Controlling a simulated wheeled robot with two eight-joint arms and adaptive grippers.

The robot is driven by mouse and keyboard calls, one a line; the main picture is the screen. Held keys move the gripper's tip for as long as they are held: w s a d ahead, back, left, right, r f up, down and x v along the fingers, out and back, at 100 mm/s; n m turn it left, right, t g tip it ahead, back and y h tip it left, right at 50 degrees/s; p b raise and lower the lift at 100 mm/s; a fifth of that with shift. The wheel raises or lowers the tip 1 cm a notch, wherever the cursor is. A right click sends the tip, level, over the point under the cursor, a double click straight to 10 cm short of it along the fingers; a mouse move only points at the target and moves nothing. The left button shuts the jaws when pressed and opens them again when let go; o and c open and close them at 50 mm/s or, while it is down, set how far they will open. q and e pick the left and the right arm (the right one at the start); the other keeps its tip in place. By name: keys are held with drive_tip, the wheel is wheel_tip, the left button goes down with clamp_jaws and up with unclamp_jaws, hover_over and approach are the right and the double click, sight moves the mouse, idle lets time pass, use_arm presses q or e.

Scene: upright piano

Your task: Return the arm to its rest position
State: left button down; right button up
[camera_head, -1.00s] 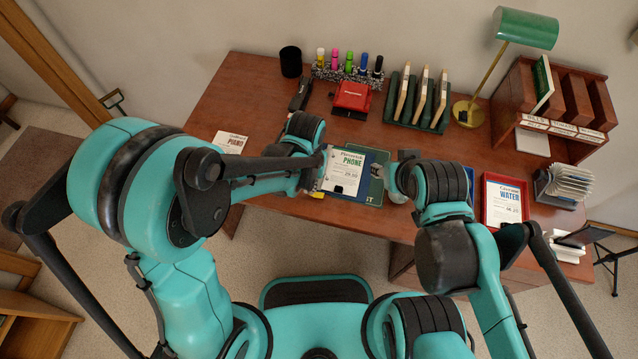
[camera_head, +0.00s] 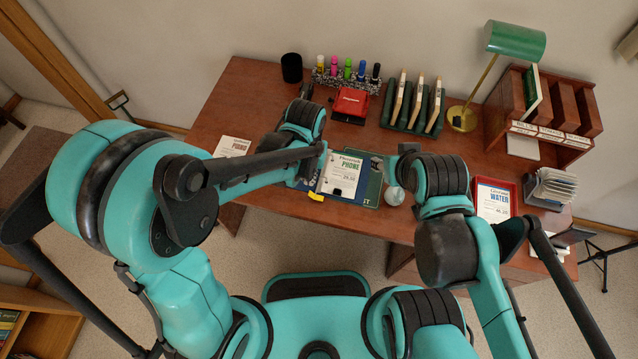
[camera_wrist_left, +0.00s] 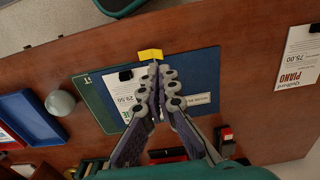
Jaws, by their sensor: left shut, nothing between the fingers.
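My left gripper (camera_head: 313,180) is over the near left corner of the blue folder (camera_head: 345,198) on the desk, partly hidden by its own arm in the head view. In the left wrist view, its fingers (camera_wrist_left: 156,68) are shut and empty. Their tips are close to a yellow tab (camera_wrist_left: 150,55) at the folder's edge; I cannot tell whether they touch. The tab also shows in the head view (camera_head: 316,196). My right arm reaches over the desk on the right. Its gripper (camera_head: 388,168) is mostly hidden behind its wrist, its jaws unclear.
A pale round object (camera_head: 394,196) sits near the front edge. A red tray (camera_head: 495,200), red box (camera_head: 350,104), pens, rack and lamp (camera_head: 514,40) stand around.

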use_arm(q)
drive_tip(key=shift+r, duration=0.25)
idle(0.3)
drive_tip(key=s+a+r+n+t, duration=0.1)
drive_tip(key=s+a+r+t, duration=0.1)
drive_tip(key=a+r, duration=0.5)
drive_tip(key=s+a+r+n+t, duration=0.2)
drive_tip(key=a+r+t, duration=0.3)
drive_tip(key=a, duration=0.6)
wheel_tip(320, 180, up, 2)
drive_tip(key=shift+s+r+n, duration=0.25)
drive_tip(key=shift+s+n, duration=0.05)
drive_tip(key=shift+s, duration=0.3)
drive_tip(key=shift+d, duration=0.1)
